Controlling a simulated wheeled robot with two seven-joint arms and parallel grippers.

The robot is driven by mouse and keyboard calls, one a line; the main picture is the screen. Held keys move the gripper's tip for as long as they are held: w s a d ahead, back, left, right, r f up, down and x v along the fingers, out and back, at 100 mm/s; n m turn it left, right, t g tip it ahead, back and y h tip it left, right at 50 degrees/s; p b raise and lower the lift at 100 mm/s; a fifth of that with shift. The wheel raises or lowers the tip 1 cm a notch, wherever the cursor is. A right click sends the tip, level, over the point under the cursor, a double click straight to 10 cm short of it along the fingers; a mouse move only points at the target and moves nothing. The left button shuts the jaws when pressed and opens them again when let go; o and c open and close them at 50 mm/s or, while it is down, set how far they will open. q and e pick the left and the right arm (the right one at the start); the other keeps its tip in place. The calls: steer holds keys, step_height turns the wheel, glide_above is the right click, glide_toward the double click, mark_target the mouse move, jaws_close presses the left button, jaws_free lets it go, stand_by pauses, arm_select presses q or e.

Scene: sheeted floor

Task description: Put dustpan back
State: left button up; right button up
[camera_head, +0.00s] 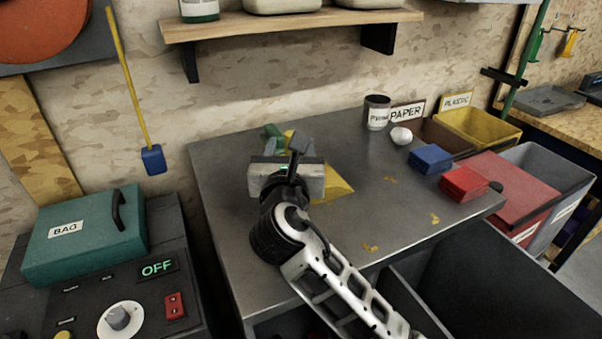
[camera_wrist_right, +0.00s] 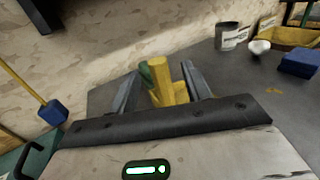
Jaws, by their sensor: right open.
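A yellow dustpan (camera_head: 338,187) lies on the grey metal table, largely hidden behind my right gripper in the head view. Its yellow handle (camera_wrist_right: 160,78) stands up between the two fingers in the right wrist view. My right gripper (camera_wrist_right: 160,88) is open around or just before this handle; I cannot tell whether a finger touches it. In the head view the right gripper (camera_head: 285,155) is over the left part of the table, its fingers mostly hidden. A green item (camera_head: 273,133) shows just behind the handle. My left gripper is not in view.
Blue (camera_head: 430,158) and red (camera_head: 463,184) blocks, a white crumpled item (camera_head: 401,135) and a can (camera_head: 377,113) are on the table, with several yellow scraps. Bins line its right side. A blue-ended broom (camera_head: 152,159) hangs left. A wooden shelf (camera_head: 290,25) overhangs the back.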

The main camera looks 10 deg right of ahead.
mark_target(291, 134)
steer(key=shift+x, duration=2.7)
steer(key=shift+a, duration=0.1)
jaws_close()
